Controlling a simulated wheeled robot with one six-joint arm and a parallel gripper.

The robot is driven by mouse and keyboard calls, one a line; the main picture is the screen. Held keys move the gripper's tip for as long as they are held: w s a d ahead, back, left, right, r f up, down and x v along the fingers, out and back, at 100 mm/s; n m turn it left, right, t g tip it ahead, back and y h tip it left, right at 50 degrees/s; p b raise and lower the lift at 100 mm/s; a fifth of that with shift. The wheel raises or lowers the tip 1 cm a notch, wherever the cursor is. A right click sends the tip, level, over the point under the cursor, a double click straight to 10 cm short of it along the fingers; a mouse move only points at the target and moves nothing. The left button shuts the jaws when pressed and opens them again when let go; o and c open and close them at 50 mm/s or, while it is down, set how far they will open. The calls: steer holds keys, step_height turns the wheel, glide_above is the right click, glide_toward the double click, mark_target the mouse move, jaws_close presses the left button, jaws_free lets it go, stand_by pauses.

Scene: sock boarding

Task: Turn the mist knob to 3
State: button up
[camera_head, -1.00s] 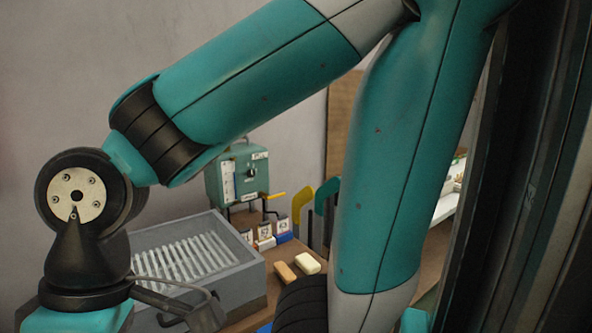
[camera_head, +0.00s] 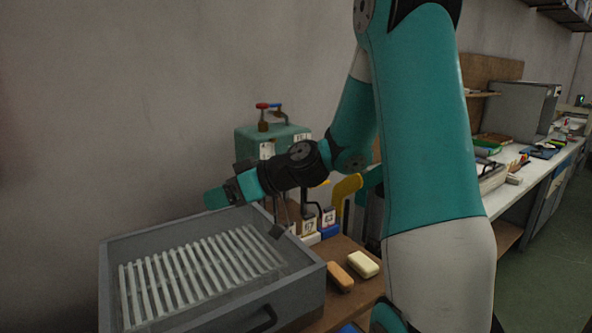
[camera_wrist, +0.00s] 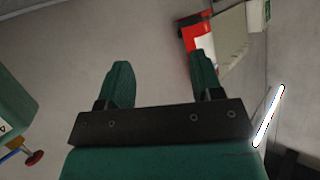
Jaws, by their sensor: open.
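The teal steam box (camera_head: 265,133) stands against the wall behind the grey basin in the head view. My arm covers most of its front, and the mist knob is hidden there. A corner of a teal box (camera_wrist: 12,112) with part of a white label shows at the left edge of the wrist view. My gripper (camera_wrist: 159,64) is open, with two green fingers spread apart and nothing between them. It points at wall and distant things, away from the box front. In the head view my wrist is in front of the box.
A grey basin (camera_head: 165,322) with white slats fills the lower left. An orange bar (camera_head: 340,276) and a cream bar (camera_head: 362,264) lie on the wooden table. A yellow paddle shape (camera_head: 346,186) stands near my arm.

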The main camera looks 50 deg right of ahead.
steer(key=s+d+f+m+t+h+b, duration=0.1)
steer(key=s+d+m+t+h, duration=0.2)
steer(key=d, duration=0.7)
steer(key=d+f+m+t+h, duration=0.15)
steer(key=d+h, duration=0.35)
steer(key=d, duration=0.5)
steer(key=s+d+f+m+t+h+b, duration=0.1)
steer(key=s+d+f+m+t+h, duration=0.2)
steer(key=d, duration=0.7)
steer(key=w+d+p, duration=0.2)
steer(key=w+p, duration=0.2)
steer(key=w, duration=0.5)
steer(key=w+d+r+h+p, duration=0.1)
steer(key=w+d+p, duration=0.1)
steer(key=w+p, duration=0.3)
steer(key=w+g, duration=0.1)
steer(key=w, duration=0.3)
steer(key=shift+d, duration=0.1)
steer(key=c, duration=0.9)
